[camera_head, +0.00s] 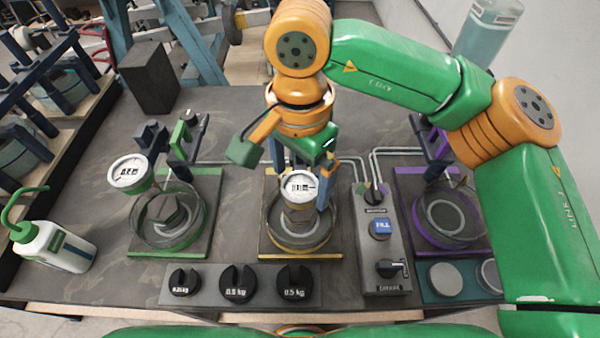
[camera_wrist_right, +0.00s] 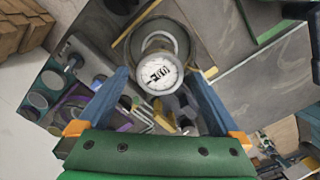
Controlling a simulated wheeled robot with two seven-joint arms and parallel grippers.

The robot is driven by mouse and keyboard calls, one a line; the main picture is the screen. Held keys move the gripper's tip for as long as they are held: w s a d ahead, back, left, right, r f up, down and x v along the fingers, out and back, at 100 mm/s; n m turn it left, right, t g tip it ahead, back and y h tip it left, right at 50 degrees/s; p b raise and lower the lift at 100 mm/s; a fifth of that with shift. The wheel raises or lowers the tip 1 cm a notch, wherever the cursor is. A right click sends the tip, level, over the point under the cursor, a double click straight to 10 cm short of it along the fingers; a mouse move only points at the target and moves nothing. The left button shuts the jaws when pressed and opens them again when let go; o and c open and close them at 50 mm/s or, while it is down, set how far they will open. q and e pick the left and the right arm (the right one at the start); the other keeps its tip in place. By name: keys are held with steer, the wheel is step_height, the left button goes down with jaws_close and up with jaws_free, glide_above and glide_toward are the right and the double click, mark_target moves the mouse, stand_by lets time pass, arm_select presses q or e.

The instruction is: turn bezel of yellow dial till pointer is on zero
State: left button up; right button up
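The dial with the white round face (camera_head: 298,186) stands at the yellow-edged middle station. It also shows in the right wrist view (camera_wrist_right: 158,73), with dark marks across its face. The pointer and the zero mark are too small to read surely. My right gripper (camera_head: 304,172) is over this dial from behind, with its blue fingers on either side of the face. In the right wrist view the fingers (camera_wrist_right: 156,72) are spread wide, with visible gaps between them and the dial rim. Part of the dial's stand is hidden by a finger. My left gripper is not in view.
A green-edged station with another white dial (camera_head: 129,174) is at left, and a purple-edged station (camera_head: 440,213) at right. A weight rack (camera_head: 240,284) lies in front, a grey control box (camera_head: 383,250) right of the middle.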

mark_target(300, 186)
steer(key=shift+r, duration=0.1)
step_height(300, 186, up, 7)
stand_by(0.6)
